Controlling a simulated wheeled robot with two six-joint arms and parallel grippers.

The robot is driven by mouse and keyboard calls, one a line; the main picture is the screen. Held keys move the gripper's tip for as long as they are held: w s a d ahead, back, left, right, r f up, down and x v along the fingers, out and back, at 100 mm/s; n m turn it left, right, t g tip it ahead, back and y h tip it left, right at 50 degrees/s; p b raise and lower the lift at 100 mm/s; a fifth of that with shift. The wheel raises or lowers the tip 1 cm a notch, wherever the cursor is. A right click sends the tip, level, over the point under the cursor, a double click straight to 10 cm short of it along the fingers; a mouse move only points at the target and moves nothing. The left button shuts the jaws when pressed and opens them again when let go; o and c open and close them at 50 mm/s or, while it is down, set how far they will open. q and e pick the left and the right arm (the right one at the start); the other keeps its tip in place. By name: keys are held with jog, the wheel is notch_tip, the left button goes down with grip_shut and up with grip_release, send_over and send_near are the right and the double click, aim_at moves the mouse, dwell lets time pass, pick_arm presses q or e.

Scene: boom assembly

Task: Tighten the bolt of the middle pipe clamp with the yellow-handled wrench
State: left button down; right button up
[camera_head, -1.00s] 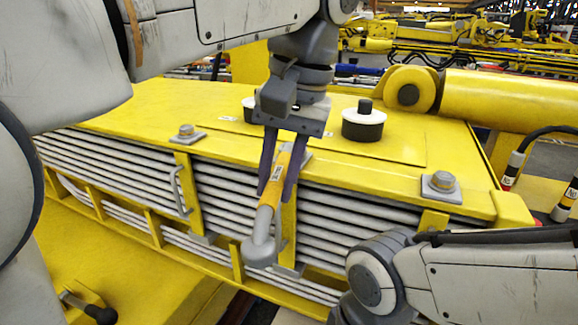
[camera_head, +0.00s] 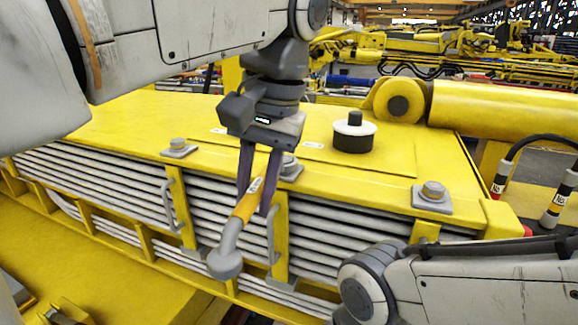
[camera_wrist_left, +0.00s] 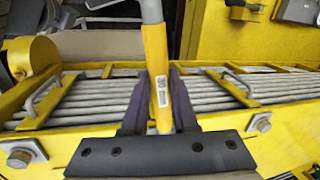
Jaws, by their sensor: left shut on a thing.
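My left gripper (camera_head: 254,200) is shut on the yellow handle of the wrench (camera_head: 246,206). The wrench hangs tilted, its grey head (camera_head: 225,262) low and to the left, in front of the pipe bundle. In the left wrist view the handle (camera_wrist_left: 160,88) stands between the dark purple fingers. The middle pipe clamp (camera_head: 281,232) is a yellow upright bar with a handle, just right of the wrench. Its bolt (camera_head: 290,165) sits on the top edge, partly hidden behind the gripper. The wrench appears apart from the bolt. My right gripper is out of view.
Similar bolts sit to the left (camera_head: 178,147) and right (camera_head: 432,192) on the yellow boom's top edge. A black-and-white cap (camera_head: 354,132) stands on its top. Grey pipes (camera_head: 345,235) run along its side. My right forearm fills the lower right corner.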

pick_arm(q)
jog(key=shift+a, duration=0.2)
dwell(0.3)
jog(key=shift+w+a+m, duration=0.1)
jog(key=shift+a+m, duration=0.25)
jog(key=shift+m, duration=0.15)
jog(key=shift+a, duration=0.1)
jog(key=shift+w+a+m, duration=0.15)
jog(key=shift+a+m, duration=0.15)
jog(key=shift+a, duration=0.05)
dwell(0.4)
jog(key=shift+w+a+m, duration=0.1)
jog(key=shift+a+m, duration=0.3)
jog(key=shift+a, duration=0.05)
jog(key=shift+w+a+m+t, duration=0.2)
jog(key=shift+a+m+t, duration=0.1)
jog(key=shift+a, duration=0.15)
